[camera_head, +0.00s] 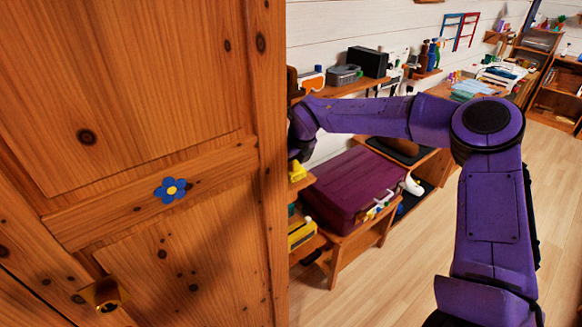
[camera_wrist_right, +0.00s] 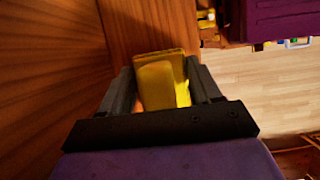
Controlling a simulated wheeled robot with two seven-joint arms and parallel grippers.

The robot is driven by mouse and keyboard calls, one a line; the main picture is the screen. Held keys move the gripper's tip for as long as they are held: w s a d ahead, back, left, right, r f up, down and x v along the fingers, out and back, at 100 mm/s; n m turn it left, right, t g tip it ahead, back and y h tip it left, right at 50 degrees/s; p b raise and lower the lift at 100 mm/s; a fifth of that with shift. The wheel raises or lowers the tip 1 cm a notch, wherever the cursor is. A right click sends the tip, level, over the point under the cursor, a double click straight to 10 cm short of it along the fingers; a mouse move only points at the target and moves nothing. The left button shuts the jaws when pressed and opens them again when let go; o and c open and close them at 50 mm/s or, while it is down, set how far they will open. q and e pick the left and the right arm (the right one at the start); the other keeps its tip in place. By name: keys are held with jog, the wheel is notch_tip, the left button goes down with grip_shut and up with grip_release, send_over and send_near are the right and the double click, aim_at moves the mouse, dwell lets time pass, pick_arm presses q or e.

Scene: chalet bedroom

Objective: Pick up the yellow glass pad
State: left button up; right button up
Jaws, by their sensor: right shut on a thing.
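The yellow glass pad (camera_wrist_right: 160,84) shows in the right wrist view as a flat yellow block between the fingers. My right gripper (camera_wrist_right: 163,80) is shut on it, with a dark finger on each side. In the head view my purple right arm reaches left, and its wrist is partly hidden by the edge of the wooden door; the fingers and the pad cannot be made out there. My left gripper is not in view.
A wooden door (camera_head: 180,120) with a blue flower and a brass knob (camera_head: 104,294) fills the left, close to my right wrist. A purple case (camera_head: 352,186) lies on a low wooden shelf below my arm. A desk with clutter stands behind. The wooden floor (camera_head: 400,280) is clear.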

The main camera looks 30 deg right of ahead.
jog(key=shift+f+b, duration=0.1)
jog(key=shift+b, duration=0.4)
jog(key=s+d+b, duration=0.1)
jog(key=s+b, duration=0.6)
jog(key=s, duration=1.1)
jog(key=shift+d+r, duration=0.2)
